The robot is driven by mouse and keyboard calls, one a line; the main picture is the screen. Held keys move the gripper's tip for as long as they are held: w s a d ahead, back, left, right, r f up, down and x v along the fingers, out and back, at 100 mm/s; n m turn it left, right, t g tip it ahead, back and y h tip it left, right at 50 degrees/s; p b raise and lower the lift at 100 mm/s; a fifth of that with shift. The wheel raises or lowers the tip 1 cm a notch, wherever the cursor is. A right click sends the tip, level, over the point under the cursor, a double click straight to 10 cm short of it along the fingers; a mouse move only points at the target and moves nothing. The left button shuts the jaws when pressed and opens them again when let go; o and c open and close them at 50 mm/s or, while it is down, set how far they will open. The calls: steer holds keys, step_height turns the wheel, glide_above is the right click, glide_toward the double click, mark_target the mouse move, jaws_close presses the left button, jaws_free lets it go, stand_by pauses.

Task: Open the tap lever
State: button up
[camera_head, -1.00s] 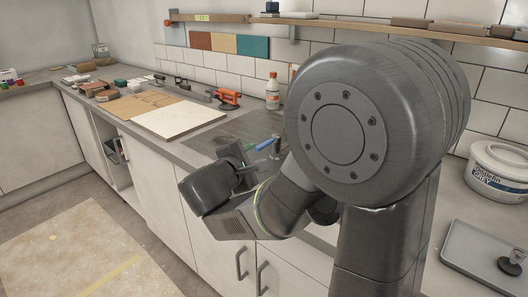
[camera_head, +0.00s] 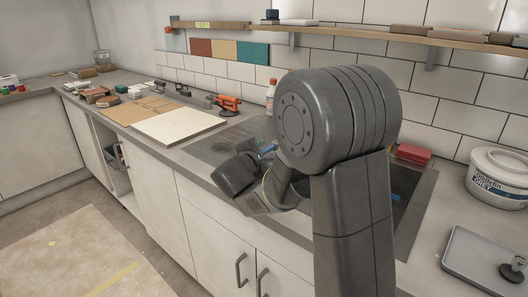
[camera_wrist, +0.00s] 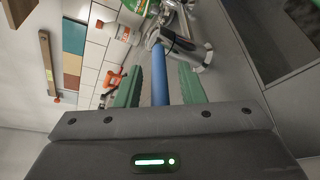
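The tap has a blue lever (camera_wrist: 160,78) and a grey metal body (camera_wrist: 183,48), seen close in the wrist view. My gripper (camera_wrist: 160,92) is open, with one green finger on each side of the blue lever. A gap shows between the lever and each finger, so they look apart. In the head view a small piece of the blue lever (camera_head: 267,149) shows beside my wrist. My arm hides most of the tap and my fingers there.
The sink (camera_head: 212,147) lies under my arm. An orange tool (camera_head: 229,103) and a white-and-orange bottle (camera_head: 271,95) stand behind it. A pale board (camera_head: 175,126) lies to the left. A white bucket (camera_head: 497,176) and a grey tray (camera_head: 480,262) are at the right.

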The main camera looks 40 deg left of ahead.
steer(key=shift+w+a+f, duration=0.1)
steer(key=shift+w+a, duration=0.05)
steer(key=shift+w, duration=0.15)
jaws_close()
